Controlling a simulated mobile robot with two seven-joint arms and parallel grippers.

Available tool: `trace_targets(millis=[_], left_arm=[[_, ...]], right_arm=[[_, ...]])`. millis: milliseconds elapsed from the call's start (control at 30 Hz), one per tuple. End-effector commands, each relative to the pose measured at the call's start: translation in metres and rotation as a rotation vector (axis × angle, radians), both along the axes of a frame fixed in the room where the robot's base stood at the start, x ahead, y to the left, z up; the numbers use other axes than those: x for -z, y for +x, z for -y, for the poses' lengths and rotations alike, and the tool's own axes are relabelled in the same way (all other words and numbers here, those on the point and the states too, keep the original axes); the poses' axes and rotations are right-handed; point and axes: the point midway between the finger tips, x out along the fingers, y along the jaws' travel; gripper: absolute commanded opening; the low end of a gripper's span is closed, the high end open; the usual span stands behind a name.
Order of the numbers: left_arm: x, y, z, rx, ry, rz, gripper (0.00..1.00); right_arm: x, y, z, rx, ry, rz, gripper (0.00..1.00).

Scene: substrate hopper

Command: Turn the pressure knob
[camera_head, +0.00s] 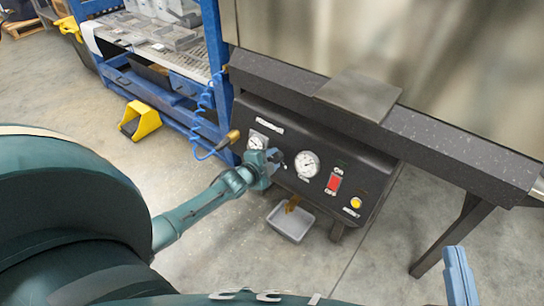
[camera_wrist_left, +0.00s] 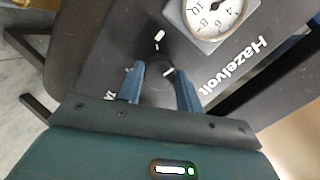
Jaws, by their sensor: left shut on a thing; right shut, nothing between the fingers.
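The pressure knob (camera_wrist_left: 157,90) is black with a small white line and sits on the black control panel (camera_head: 333,152). In the left wrist view it lies between the blue fingers of my left gripper (camera_wrist_left: 160,70), which is shut on it. In the head view my left gripper (camera_head: 275,160) is at the panel's left part and largely covers the knob. A dial gauge (camera_wrist_left: 214,12) is just above the knob in the wrist view. My right gripper (camera_head: 460,276) shows at the lower right of the head view, shut and empty, away from the panel.
The panel also carries a round gauge (camera_head: 306,165), a red switch (camera_head: 333,184) and a yellow button (camera_head: 356,203). A grey bin (camera_head: 290,222) stands on the floor below. A blue coiled hose (camera_head: 205,115) hangs left of the panel by a blue rack (camera_head: 172,100).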

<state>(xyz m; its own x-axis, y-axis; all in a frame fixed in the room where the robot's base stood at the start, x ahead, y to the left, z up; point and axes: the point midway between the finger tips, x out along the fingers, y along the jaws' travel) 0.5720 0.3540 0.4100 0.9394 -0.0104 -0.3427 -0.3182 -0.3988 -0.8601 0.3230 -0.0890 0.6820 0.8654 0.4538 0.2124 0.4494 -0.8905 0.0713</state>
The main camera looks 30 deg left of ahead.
Motion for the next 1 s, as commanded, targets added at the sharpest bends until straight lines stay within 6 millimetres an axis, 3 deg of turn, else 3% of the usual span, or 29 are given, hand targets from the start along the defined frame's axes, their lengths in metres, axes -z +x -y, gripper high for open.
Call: trace_targets(millis=[500,1000], left_arm=[[0.001,-0.0004,0.0003,0.105,0.315,0.025,0.13],[0.0011,-0.0004,0.0002,0.123,0.372,0.028,0.13]], right_arm=[[-0.0012,0.0002,0.0012,0.007,-0.015,0.005,0.0],[-0.0007,0.0003,0.0013,0.008,-0.016,0.004,0.0]])
